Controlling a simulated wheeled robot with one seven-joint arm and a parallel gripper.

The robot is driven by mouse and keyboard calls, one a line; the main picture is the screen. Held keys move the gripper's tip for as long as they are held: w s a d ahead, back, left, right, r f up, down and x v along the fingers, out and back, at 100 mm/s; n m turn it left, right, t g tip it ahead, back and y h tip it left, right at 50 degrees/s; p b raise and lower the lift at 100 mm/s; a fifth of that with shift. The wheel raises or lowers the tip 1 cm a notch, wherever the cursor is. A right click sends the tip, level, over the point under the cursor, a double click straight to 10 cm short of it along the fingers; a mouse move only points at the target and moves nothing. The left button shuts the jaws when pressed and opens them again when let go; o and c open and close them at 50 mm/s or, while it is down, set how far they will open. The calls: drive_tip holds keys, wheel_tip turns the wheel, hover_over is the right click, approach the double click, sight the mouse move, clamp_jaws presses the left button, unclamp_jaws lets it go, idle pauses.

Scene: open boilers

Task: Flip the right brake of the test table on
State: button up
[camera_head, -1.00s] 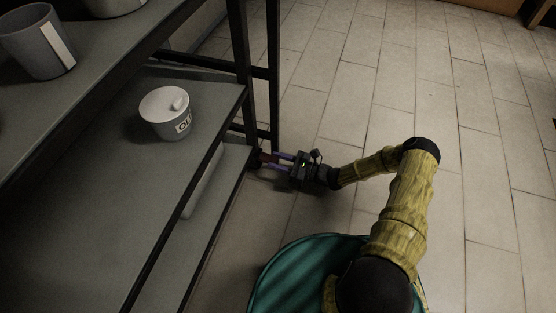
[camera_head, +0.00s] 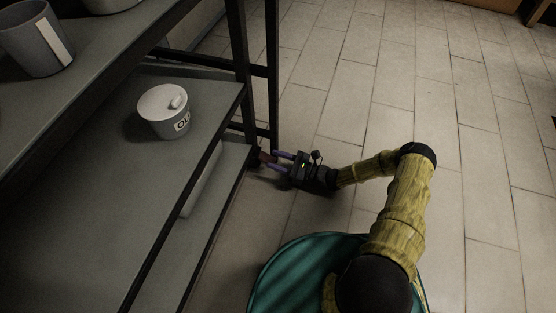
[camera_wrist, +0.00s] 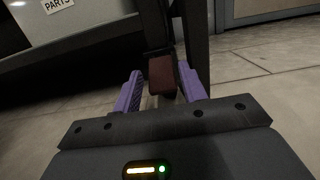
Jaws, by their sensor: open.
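The test table (camera_head: 200,217) is a dark-framed rack with grey shelves on the left of the head view. Its right brake (camera_wrist: 162,76) is a reddish-brown tab low on the table's corner leg, and it also shows small in the head view (camera_head: 267,156). My gripper (camera_head: 277,159) is low by the foot of that leg. In the wrist view its purple fingers (camera_wrist: 161,88) are apart, with the brake tab between and just beyond them. I cannot tell whether a finger touches the tab. The caster under the leg is mostly hidden.
The table's dark legs (camera_head: 270,80) rise close beside my gripper. The tiled floor (camera_head: 480,150) to the right is clear.

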drive_tip(key=v, duration=1.2)
